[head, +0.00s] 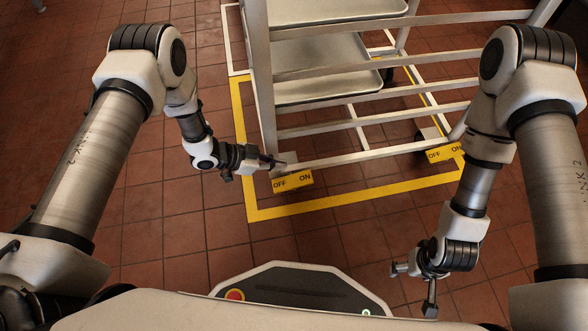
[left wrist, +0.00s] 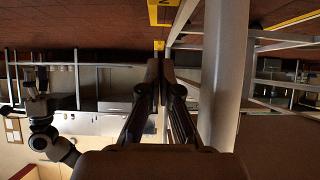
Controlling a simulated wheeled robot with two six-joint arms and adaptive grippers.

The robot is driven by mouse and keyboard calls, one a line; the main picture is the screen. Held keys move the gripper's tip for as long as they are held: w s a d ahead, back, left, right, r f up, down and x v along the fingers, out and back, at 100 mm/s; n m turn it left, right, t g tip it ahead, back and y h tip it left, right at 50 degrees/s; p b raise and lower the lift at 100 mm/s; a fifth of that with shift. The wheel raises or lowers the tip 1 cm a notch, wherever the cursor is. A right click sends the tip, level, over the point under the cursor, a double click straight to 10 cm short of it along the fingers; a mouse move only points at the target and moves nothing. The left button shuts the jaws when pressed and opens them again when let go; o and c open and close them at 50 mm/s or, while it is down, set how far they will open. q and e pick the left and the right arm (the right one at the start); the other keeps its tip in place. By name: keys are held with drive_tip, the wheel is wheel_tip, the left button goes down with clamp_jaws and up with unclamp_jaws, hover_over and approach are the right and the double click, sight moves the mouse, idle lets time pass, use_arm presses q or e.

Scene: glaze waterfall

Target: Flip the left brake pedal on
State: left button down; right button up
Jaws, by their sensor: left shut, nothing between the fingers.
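The left brake pedal (head: 292,182) is a yellow block at the near left foot of the metal rack, marked OFF at its left and ON at its right. My left gripper (head: 280,163) is shut and empty, its fingertips just above and behind the pedal in the head view; I cannot tell if they touch anything. In the left wrist view, which looks upside down, the shut fingers (left wrist: 160,72) point toward a yellow marked block (left wrist: 164,12) at the top edge, beside a rack post. My right gripper (head: 415,285) is open and empty, low at the right.
The rack (head: 262,90) has trays (head: 320,75) and horizontal bars. A second yellow OFF/ON pedal (head: 445,154) is at its near right foot. A yellow floor line (head: 340,199) surrounds the rack. The tiled floor left of it is clear.

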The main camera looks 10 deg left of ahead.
use_arm(q)
drive_tip(key=b, duration=0.4)
hover_over(305, 178)
drive_tip(key=a, duration=0.1)
drive_tip(key=f, duration=0.5)
drive_tip(key=shift+s+f, duration=0.25)
drive_tip(key=shift+s, duration=0.05)
drive_tip(key=f+b, duration=0.1)
drive_tip(key=d+f+b, duration=0.1)
drive_tip(key=shift+w+f, duration=0.15)
drive_tip(key=shift+f, duration=0.75)
drive_tip(key=shift+w+d, duration=0.1)
